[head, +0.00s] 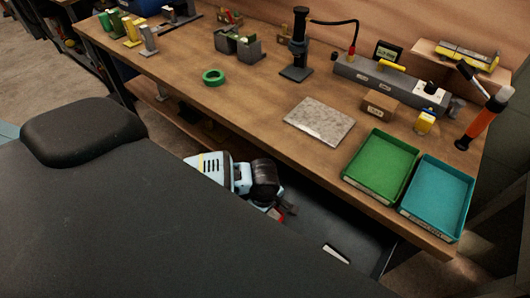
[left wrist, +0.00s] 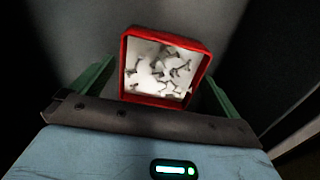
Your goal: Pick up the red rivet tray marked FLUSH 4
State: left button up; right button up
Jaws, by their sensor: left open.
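The fingers are open, and I see no clear contact with the tray. In the head view my left gripper (head: 284,211) is low, beside the front edge of the bench, over a dark drawer-like space. A small red patch shows by it, mostly hidden by the gripper. No FLUSH 4 marking is readable. My right gripper is not in view.
The wooden bench (head: 240,105) overhangs the dark space (head: 310,235). A green tray (head: 382,165) and a teal tray (head: 438,198) stand at its right front. A grey plate (head: 319,120) and green tape roll (head: 213,77) lie on top. A dark surface (head: 150,220) fills the lower left.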

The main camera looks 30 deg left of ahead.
pick_arm(q)
jog(key=shift+f, duration=0.45)
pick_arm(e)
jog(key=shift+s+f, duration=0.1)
pick_arm(q)
jog(key=shift+r, duration=0.1)
jog(key=c, duration=1.1)
notch_tip(320, 180, up, 9)
jog(key=shift+p, duration=0.8)
jog(key=shift+r, duration=0.5)
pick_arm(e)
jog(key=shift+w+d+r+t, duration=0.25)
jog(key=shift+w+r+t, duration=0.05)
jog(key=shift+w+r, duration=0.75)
